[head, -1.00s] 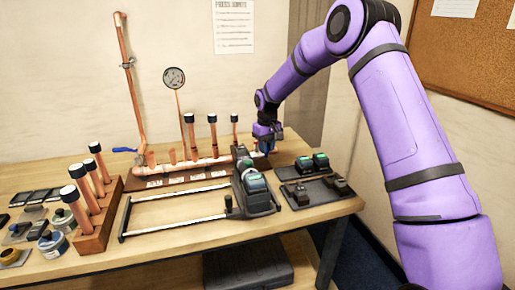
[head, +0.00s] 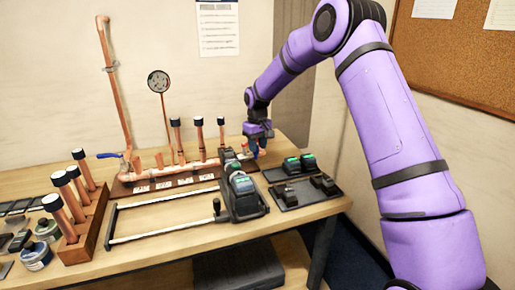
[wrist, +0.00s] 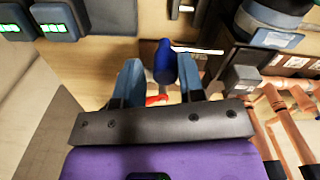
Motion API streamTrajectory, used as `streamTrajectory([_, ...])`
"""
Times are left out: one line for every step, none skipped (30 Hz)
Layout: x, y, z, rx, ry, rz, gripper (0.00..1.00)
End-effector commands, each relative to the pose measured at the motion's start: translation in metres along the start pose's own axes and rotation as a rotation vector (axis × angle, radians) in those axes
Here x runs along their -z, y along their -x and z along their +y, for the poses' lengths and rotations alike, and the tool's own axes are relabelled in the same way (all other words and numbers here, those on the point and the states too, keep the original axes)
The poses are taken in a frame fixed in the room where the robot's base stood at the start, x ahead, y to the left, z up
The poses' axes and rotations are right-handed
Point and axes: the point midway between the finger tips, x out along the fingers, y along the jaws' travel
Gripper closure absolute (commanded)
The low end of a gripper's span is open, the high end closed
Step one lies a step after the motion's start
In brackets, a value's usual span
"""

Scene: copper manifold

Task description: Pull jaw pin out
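The press tool (head: 241,196), dark with a green-lit top, lies on the workbench, its jaw end toward the copper manifold (head: 165,178). My gripper (head: 261,150) hangs beside the tool's far end, to its right. In the wrist view, my gripper (wrist: 157,72) has two blue fingers spread apart. A dark blue knob (wrist: 163,62) sits between the fingertips, nearer the right one; a pale rod (wrist: 202,50) runs right from it toward the tool (wrist: 270,32). These look like the jaw pin. Whether the knob touches the right finger, I cannot tell. A red part (wrist: 157,99) shows below the knob.
Dark trays with green-lit blocks (head: 300,165) stand right of the tool. Copper tubes in a wooden rack (head: 90,230) stand at the left. A pressure gauge (head: 158,82) and upright pipes rise from the manifold. The bench's right edge is near the trays.

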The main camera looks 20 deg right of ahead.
Motion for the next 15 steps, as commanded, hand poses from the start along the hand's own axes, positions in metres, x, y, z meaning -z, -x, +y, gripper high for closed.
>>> streamTrajectory([0.001, 0.009, 0.0, -0.002, -0.001, 0.004, 0.65])
streamTrajectory([0.0, 0.015, 0.0, -0.001, -0.001, 0.004, 0.65])
streamTrajectory([0.0, 0.022, 0.0, -0.001, -0.001, 0.004, 0.65])
streamTrajectory([0.001, 0.028, 0.0, -0.001, -0.001, 0.004, 0.65])
streamTrajectory([0.0, 0.034, 0.0, -0.001, -0.001, 0.004, 0.65])
streamTrajectory([0.001, 0.042, 0.001, -0.002, -0.001, 0.005, 0.65])
streamTrajectory([0.0, 0.048, 0.001, -0.002, -0.001, 0.004, 0.65])
streamTrajectory([0.0, 0.053, 0.001, -0.002, -0.001, 0.004, 0.65])
streamTrajectory([0.0, 0.06, 0.001, -0.002, -0.001, 0.004, 0.65])
streamTrajectory([0.0, 0.065, 0.001, -0.002, -0.001, 0.003, 0.65])
streamTrajectory([0.0, 0.07, 0.001, -0.002, -0.001, 0.003, 0.65])
streamTrajectory([0.0, 0.075, 0.001, -0.002, -0.001, 0.004, 0.65])
streamTrajectory([0.0, 0.079, 0.001, -0.001, -0.001, 0.003, 0.65])
streamTrajectory([0.0, 0.082, 0.001, -0.001, -0.001, 0.002, 0.65])
streamTrajectory([0.0, 0.086, 0.001, -0.001, -0.001, 0.002, 0.65])
